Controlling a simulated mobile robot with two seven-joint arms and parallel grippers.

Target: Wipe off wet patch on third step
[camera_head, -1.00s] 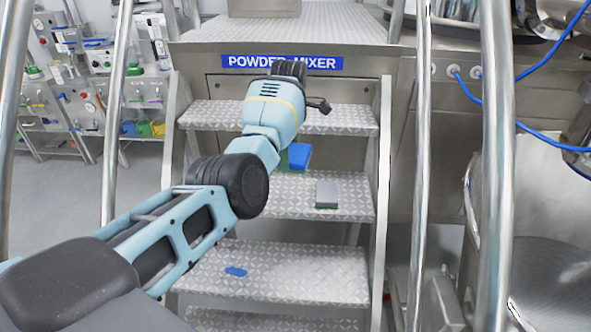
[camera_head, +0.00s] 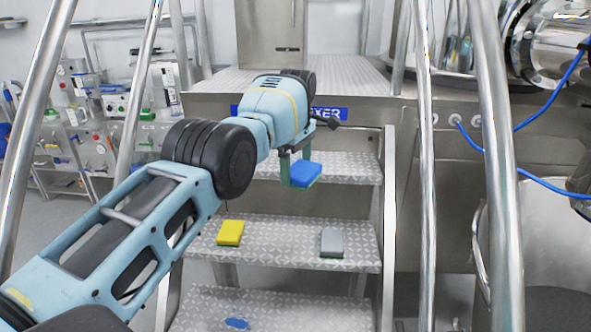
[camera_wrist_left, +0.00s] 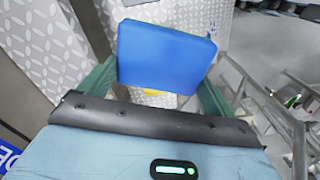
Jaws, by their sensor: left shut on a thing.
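My left gripper (camera_head: 292,165) is shut on a blue sponge (camera_head: 306,174) with a green underside. It holds the sponge in front of the upper visible step (camera_head: 352,166); whether they touch cannot be told. In the left wrist view the blue sponge (camera_wrist_left: 165,55) fills the space between the green fingers. A flat, irregular blue patch (camera_head: 237,323) lies on the lowest step in view (camera_head: 310,308); whether it is wet cannot be told. The middle step (camera_head: 282,240) carries a yellow sponge (camera_head: 230,232) at left and a grey sponge (camera_head: 332,242) at right. My right gripper is out of view.
Metal handrails (camera_head: 425,200) flank the stairs, with another upright (camera_head: 500,170) nearer at right. The platform (camera_head: 345,75) is above, with a blue sign (camera_head: 328,114) partly hidden by my arm. Shelving (camera_head: 70,130) stands at left. A blue cable (camera_head: 540,183) hangs at right.

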